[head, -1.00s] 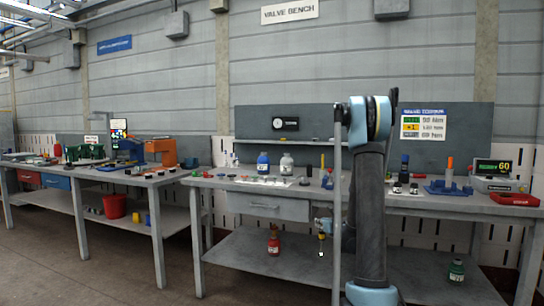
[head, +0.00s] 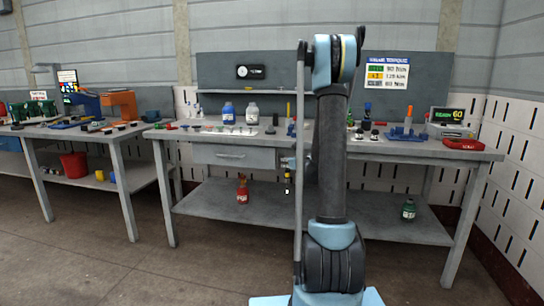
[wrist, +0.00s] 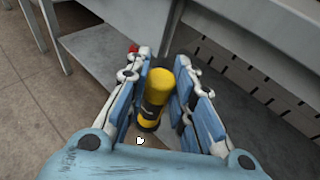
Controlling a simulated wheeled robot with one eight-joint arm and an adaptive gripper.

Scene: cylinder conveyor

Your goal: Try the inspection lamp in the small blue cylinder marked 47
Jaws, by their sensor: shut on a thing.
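My gripper (wrist: 160,78) is shut on a yellow and black inspection lamp (wrist: 153,100), held between the blue finger pads. In the head view the lamp (head: 287,184) hangs low in front of the bench, beside my arm. A small blue cylinder (head: 229,114) with a pale label stands on the bench top, left of my arm; its number is too small to read. My gripper is well apart from it.
A pale cylinder (head: 252,114) stands beside the blue one. The lower shelf (head: 210,206) holds a red cylinder (head: 243,192) and a green one (head: 408,210). The drawer (head: 232,155) is shut. A red bucket (head: 74,166) is at left. Floor before the bench is clear.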

